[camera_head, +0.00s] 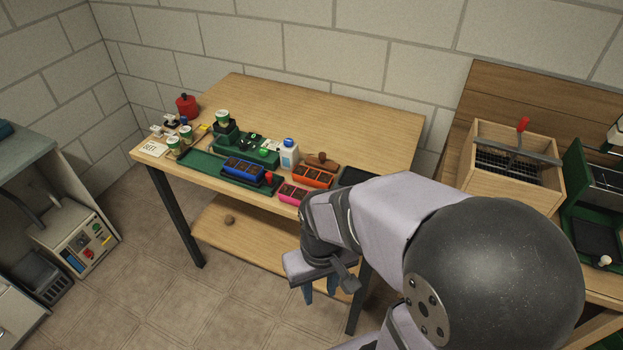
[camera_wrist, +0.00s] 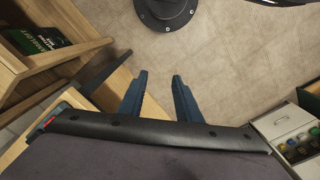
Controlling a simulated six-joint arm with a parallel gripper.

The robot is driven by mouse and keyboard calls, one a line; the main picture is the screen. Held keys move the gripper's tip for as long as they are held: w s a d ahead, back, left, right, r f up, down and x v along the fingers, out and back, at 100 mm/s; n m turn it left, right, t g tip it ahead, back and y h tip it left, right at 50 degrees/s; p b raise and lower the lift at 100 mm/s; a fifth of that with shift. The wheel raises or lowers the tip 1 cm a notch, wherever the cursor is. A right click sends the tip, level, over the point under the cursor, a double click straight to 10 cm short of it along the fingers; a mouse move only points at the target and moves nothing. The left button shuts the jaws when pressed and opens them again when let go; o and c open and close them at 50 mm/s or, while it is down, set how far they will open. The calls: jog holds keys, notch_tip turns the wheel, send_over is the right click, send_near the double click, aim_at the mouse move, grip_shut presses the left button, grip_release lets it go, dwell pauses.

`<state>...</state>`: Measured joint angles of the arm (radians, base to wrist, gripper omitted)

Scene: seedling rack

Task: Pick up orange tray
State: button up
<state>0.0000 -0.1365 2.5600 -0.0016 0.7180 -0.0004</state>
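The orange tray (camera_head: 314,178) sits on the wooden table toward its front right, with dark soil-like cells in it. A brown object lies just behind it and a pink tray (camera_head: 292,193) lies in front and to its left. My gripper (camera_head: 320,291) hangs in front of the table, below the level of its top, apart from the tray. In the wrist view my gripper (camera_wrist: 160,80) has its two blue fingers apart with nothing between them, over the floor. The orange tray is not seen in the wrist view.
A blue tray (camera_head: 243,169), a white bottle (camera_head: 289,155) and a green tray (camera_head: 203,165) stand left of the orange tray. A dark flat tray (camera_head: 356,176) lies to its right. The rear of the tabletop (camera_head: 300,110) is clear. A lower shelf (camera_head: 250,236) runs beneath.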

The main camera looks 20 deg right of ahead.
jog(key=shift+o, duration=0.6)
jog(key=o, duration=0.6)
